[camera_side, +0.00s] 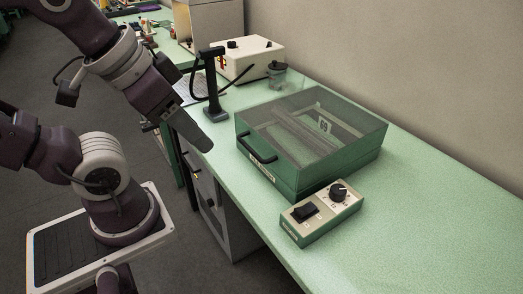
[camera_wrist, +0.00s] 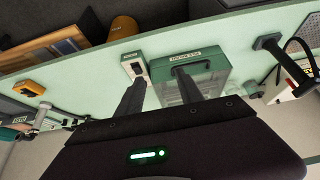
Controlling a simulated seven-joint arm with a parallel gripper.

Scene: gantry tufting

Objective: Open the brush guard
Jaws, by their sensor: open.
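The brush guard (camera_side: 312,125) is a clear, smoky box-shaped cover seated flat on a green base (camera_side: 330,178) on the bench; it looks closed. Its black bar handle (camera_side: 256,149) is on the front side, toward the bench edge. In the wrist view the handle (camera_wrist: 193,68) shows at the labelled front of the green unit (camera_wrist: 217,70). My gripper (camera_side: 207,146) is over the bench's front edge, left of the handle and apart from it. In the wrist view my gripper (camera_wrist: 159,78) has its two fingers spread with nothing between them.
A control box (camera_side: 320,212) with a black rocker switch and knob sits just in front of the guard. A black upright stand (camera_side: 213,95), a white box (camera_side: 247,58) and a jar (camera_side: 277,73) are behind. The bench right of the guard is clear, with a wall beyond.

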